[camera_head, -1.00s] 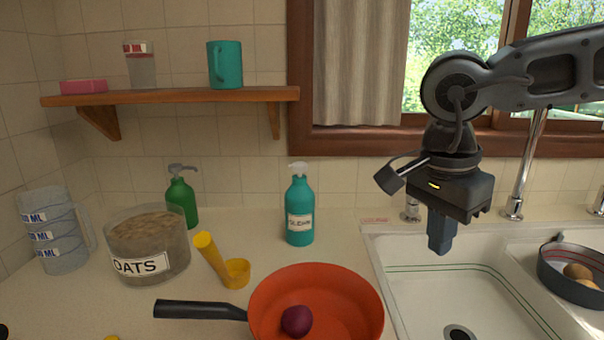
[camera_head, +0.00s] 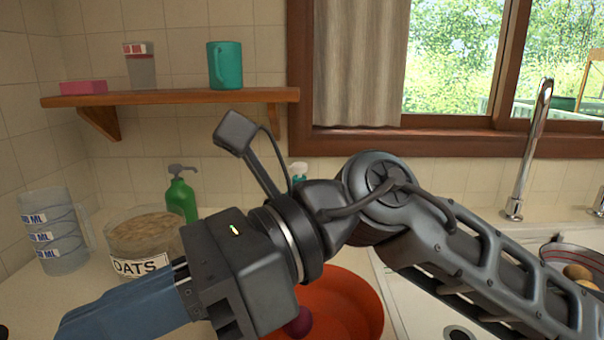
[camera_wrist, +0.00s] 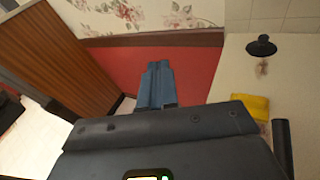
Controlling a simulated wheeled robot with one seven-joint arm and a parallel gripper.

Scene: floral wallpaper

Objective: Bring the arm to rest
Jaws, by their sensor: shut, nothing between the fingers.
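My gripper (camera_head: 115,312) reaches toward the lower left of the head view, in front of the counter. Its blue fingers are together with nothing between them. In the wrist view the shut fingers (camera_wrist: 158,88) point at a red surface (camera_wrist: 195,72) below floral wallpaper. My arm crosses the head view from the lower right and hides part of the orange pan (camera_head: 350,300) and most of the teal soap bottle (camera_head: 299,170).
An oats jar (camera_head: 140,240), a measuring jug (camera_head: 52,230) and a green bottle (camera_head: 181,197) stand behind my gripper. The sink tap (camera_head: 528,150) is at the right. The wrist view shows a wooden panel (camera_wrist: 60,50).

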